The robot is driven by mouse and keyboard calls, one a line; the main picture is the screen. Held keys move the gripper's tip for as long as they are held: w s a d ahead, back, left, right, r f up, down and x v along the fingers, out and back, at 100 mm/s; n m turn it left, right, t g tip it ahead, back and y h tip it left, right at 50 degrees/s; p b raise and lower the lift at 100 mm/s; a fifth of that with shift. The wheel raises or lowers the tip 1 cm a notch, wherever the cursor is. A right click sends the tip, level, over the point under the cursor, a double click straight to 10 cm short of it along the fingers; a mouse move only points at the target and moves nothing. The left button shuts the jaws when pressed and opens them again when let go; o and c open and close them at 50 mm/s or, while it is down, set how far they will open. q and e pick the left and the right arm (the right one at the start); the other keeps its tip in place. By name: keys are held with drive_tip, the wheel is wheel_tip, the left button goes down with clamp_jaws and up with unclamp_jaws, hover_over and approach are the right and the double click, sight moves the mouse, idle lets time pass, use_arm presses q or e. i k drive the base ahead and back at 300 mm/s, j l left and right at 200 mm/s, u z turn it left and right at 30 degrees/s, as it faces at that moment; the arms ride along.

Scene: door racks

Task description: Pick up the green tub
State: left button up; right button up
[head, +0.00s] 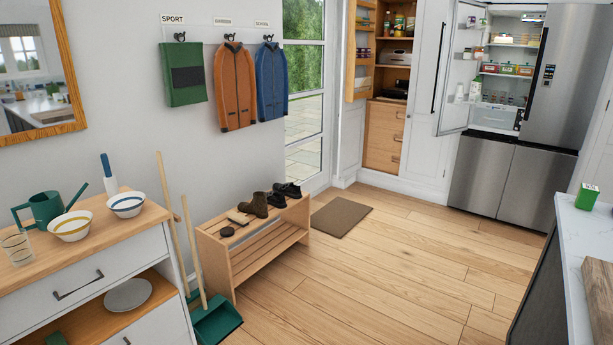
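A small green container (587,197) with a white label stands on the pale worktop (575,240) at the right edge of the head view. It looks like a tub or small carton; the lettering is too small to read. The open fridge (512,60) at the back right holds several small containers (506,69) on its shelves, some with greenish parts, too small to tell apart. Its open door (459,70) has racks with small items. Neither of my grippers is in view.
A wooden shoe bench (240,250) with shoes stands by the wall. A drawer unit (80,275) with bowls and a green watering can (47,207) is at left, a broom and dustpan (215,322) beside it. The wooden floor (400,270) in the middle is clear up to the fridge.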

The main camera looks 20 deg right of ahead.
sight(587, 195)
drive_tip(key=i+l+z, duration=0.2)
drive_tip(key=i+z, duration=0.2)
drive_tip(key=i+l+z, duration=0.1)
drive_tip(key=i+z, duration=0.3)
drive_tip(key=i+j+z, duration=0.1)
drive_tip(key=i+z, duration=0.3)
drive_tip(key=i+j+z, duration=0.2)
drive_tip(key=i+z, duration=0.2)
drive_tip(key=i+j+z, duration=0.4)
drive_tip(key=i+l, duration=0.05)
